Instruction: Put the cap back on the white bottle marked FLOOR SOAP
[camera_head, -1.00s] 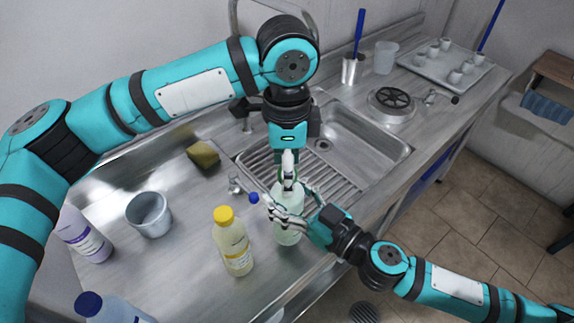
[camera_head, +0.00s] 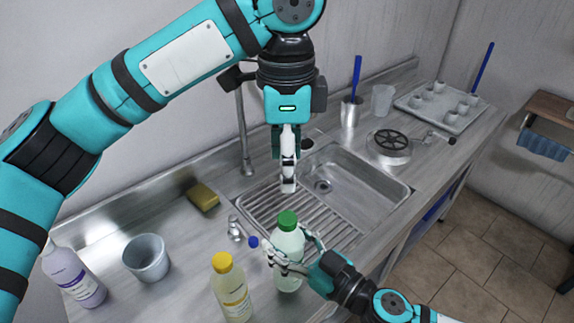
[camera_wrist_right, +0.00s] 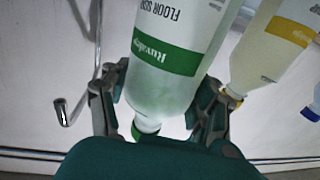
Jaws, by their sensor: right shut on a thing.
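The white bottle marked FLOOR SOAP (camera_head: 290,244) stands upright on the steel counter, left of and in front of the sink's drain ridges. The green cap (camera_head: 287,220) sits on top of its neck; how tightly it is seated I cannot tell. My right gripper (camera_head: 289,262) is shut around the bottle's body. In the right wrist view the bottle (camera_wrist_right: 165,75) appears upside down between the fingers, its cap (camera_wrist_right: 141,132) partly hidden by the gripper. My left gripper (camera_head: 288,185) hangs above and apart from the cap, seen edge-on, so its opening is unclear.
A yellow-capped bottle (camera_head: 231,288) stands close on the left. A small blue-capped item (camera_head: 253,242) is beside my right fingers. A grey cup (camera_head: 146,258), a purple-labelled bottle (camera_head: 73,275) and a sponge (camera_head: 203,196) are left. The sink (camera_head: 357,185) lies right.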

